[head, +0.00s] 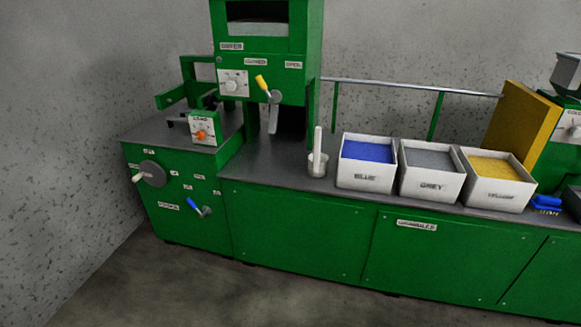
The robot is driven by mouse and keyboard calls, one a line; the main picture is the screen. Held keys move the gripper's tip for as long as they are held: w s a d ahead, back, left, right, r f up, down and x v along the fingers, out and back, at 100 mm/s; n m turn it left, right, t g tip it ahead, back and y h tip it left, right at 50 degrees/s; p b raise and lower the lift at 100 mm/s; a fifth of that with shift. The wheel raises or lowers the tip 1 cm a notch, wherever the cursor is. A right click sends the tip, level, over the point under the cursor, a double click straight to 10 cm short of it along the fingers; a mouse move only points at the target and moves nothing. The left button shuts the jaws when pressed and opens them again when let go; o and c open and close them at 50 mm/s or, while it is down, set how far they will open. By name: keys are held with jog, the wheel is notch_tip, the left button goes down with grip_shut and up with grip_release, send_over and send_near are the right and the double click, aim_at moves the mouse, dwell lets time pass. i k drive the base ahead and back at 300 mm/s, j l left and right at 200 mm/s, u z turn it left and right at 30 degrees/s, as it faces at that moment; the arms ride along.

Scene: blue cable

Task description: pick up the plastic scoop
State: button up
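A white plastic scoop (317,163) stands on the grey top of the green workbench. It has a small round cup at the bottom and a long handle pointing straight up. It is just left of the bin labelled BLUE and to the right of the green machine's opening. Nothing touches its handle. My gripper is not in the head view.
White bins of blue (367,181), grey (428,186) and yellow granules (495,193) stand right of the scoop. A tall green machine (265,50) with levers rises at left. A metal rail (410,88) runs behind. The floor in front (300,300) is clear.

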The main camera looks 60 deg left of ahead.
aim_at(318, 162)
jog(key=j+u, duration=0.1)
jog(key=u, duration=2.3)
